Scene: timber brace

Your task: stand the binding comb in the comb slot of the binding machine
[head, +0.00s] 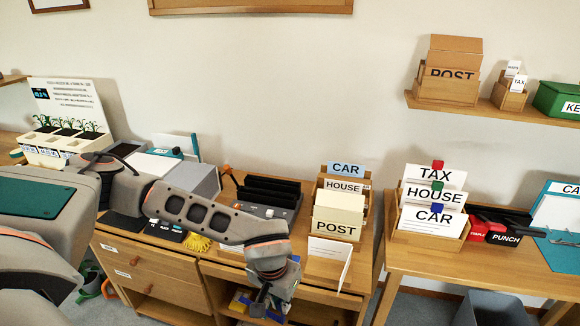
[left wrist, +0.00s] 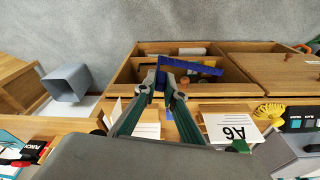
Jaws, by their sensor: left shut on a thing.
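My left gripper (head: 262,299) is low in front of the wooden desk, near its open shelf. In the left wrist view its two fingertips (left wrist: 165,86) are closed on a long blue strip, which I take for the binding comb (left wrist: 193,67). The comb lies across the fingertips and sticks out to the right in that view. In the head view the gripper and arm largely hide it. The binding machine appears to be the grey and black device (head: 268,191) on the desk, behind my left arm. Its comb slot cannot be made out. My right gripper is not in view.
A POST sorter (head: 338,228) and standing white card (head: 345,266) are right of the machine. A yellow brush (head: 197,243) lies left of it. A TAX, HOUSE and CAR sorter (head: 432,215) stands on the right table. A grey bin (head: 490,307) is on the floor.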

